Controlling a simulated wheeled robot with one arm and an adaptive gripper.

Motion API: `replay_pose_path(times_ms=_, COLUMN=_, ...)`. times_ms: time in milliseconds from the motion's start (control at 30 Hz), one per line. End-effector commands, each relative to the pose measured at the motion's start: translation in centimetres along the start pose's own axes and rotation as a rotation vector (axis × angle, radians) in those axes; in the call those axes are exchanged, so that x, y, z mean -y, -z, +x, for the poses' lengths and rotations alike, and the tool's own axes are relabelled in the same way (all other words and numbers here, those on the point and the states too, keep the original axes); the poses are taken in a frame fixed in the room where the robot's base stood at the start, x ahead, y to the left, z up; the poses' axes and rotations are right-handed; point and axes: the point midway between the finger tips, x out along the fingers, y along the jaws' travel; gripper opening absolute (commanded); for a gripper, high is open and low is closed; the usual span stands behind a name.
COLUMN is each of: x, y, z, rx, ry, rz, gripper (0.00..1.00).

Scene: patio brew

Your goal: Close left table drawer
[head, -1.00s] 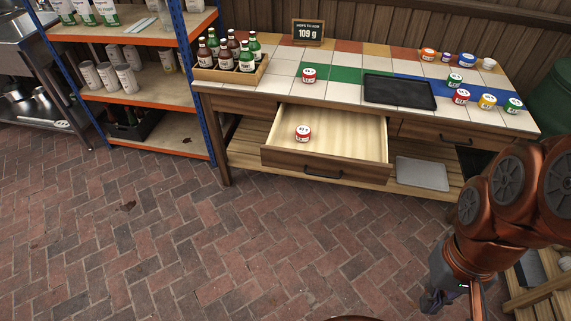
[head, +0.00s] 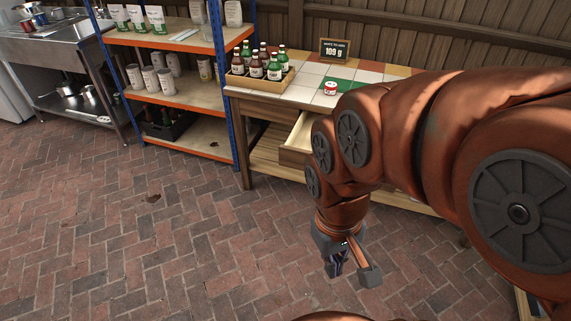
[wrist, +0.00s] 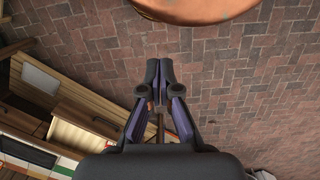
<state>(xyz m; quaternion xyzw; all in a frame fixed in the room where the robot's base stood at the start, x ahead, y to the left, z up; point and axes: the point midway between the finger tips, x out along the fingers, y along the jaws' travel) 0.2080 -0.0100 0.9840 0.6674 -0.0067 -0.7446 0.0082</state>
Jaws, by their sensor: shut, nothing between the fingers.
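The left table drawer (head: 296,140) stands open, pulled out from under the tiled table (head: 300,95). In the head view my arm covers most of it, including its handle and contents. In the wrist view the pale wood of the drawer (wrist: 88,122) shows at the lower left. My gripper (head: 354,274) hangs over the brick floor in front of the table, apart from the drawer. In the wrist view my gripper (wrist: 159,72) has its fingertips together, with nothing held.
A wooden crate of bottles (head: 262,75) and a red-labelled tin (head: 330,87) stand on the table top. A blue-and-orange shelf rack (head: 175,95) is just left of the table.

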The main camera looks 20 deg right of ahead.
Motion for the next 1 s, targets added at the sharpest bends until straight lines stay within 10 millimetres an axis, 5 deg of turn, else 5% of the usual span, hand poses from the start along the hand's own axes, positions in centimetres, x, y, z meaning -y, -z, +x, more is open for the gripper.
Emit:
replay_pose_path(times_ms=233, x=-6.7, y=9.7, z=6.1, rx=-0.249, ry=-0.157, rz=-0.022, gripper=0.00)
replay_pose_path(times_ms=600, x=-17.8, y=23.4, z=10.4, rx=-0.611, ry=-0.522, rz=-0.229, gripper=0.00)
replay_pose_path(times_ms=1000, x=-23.8, y=33.6, z=14.3, rx=-0.889, ry=-0.897, rz=-0.606, gripper=0.00)
